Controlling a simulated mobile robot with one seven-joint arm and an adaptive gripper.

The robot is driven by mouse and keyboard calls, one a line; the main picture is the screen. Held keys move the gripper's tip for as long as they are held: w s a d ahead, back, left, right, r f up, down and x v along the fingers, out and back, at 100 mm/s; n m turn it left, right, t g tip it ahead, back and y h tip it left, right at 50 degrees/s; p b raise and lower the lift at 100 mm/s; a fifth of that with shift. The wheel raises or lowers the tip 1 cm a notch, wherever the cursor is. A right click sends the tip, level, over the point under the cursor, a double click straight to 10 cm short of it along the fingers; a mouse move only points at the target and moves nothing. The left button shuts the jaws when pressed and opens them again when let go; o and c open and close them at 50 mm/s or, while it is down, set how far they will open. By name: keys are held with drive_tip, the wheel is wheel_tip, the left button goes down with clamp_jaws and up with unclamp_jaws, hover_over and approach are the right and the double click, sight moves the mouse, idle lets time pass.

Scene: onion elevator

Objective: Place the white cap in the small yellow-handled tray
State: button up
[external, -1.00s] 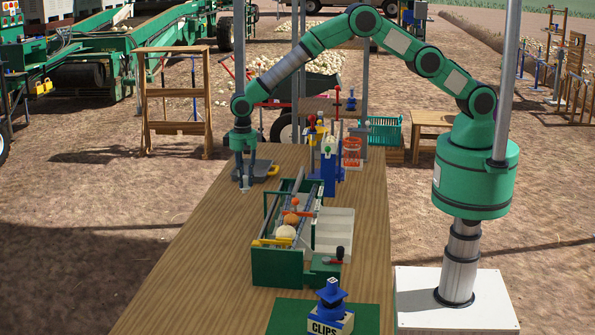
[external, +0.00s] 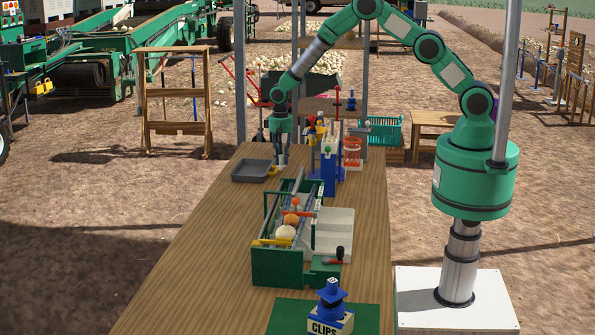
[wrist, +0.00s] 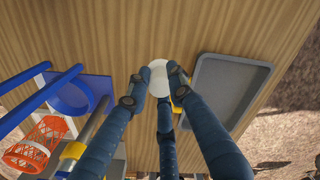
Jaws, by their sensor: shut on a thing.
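The small grey tray (external: 249,173) lies near the far left edge of the wooden table. It also shows in the wrist view (wrist: 225,92), with a bit of its yellow handle (wrist: 178,103) partly hidden by a finger. The tray's visible floor is bare. My gripper (external: 280,164) is just right of the tray, at its handle side. In the wrist view, the fingers are shut on the round white cap (wrist: 158,66), which shows between the fingertips. The cap is outside the tray's rim. Its exact height over the table is hard to tell.
A blue stand (external: 328,175) and an orange-red basket (external: 352,152) stand close to my gripper's right. The green elevator model (external: 276,267) with onions and a white bin (external: 333,228) lies nearer. A CLIPS box (external: 330,322) sits in front. The table's left strip is clear.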

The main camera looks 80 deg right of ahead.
drive_tip(key=s+d, duration=0.3)
drive_tip(key=d, duration=0.2)
drive_tip(key=shift+s+d+f+m, duration=0.15)
drive_tip(key=shift+d+f+m, duration=0.05)
drive_tip(key=shift+f+m, duration=0.1)
hover_over(257, 173)
drive_tip(key=shift+a+f, duration=0.15)
drive_tip(key=shift+f, duration=0.6)
idle(0.3)
drive_tip(key=shift+f, duration=1.75)
drive_tip(key=shift+s, duration=0.1)
